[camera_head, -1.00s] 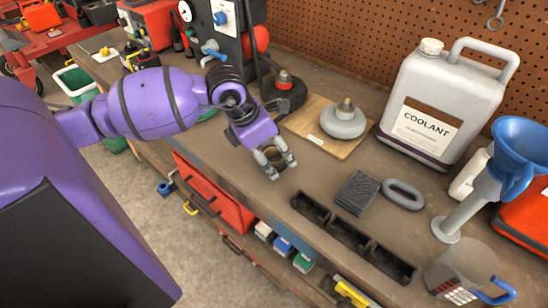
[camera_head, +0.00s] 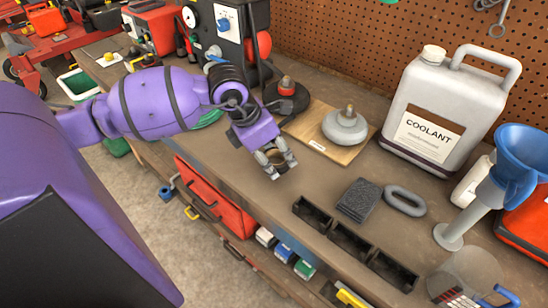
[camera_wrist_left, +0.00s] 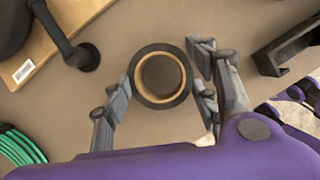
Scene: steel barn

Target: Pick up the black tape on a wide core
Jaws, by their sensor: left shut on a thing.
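The black tape on a wide core (camera_wrist_left: 137,92) is a black ring around a broad tan core. In the left wrist view it sits between the two fingers of my left gripper (camera_wrist_left: 162,92), with its open hole facing the camera. In the head view my left gripper (camera_head: 276,164) is shut on the tape (camera_head: 279,155), near the front edge of the workbench; the fingers partly hide it. I cannot tell from these views whether the tape touches the bench top. My right gripper is not in view.
A wooden board (camera_head: 356,152) with a grey weight (camera_head: 345,127) lies behind the gripper. A black divided tray (camera_head: 349,240), a dark block (camera_head: 359,199) and a grey oval ring (camera_head: 405,200) lie to the right. A coolant jug (camera_head: 440,110) stands at the back.

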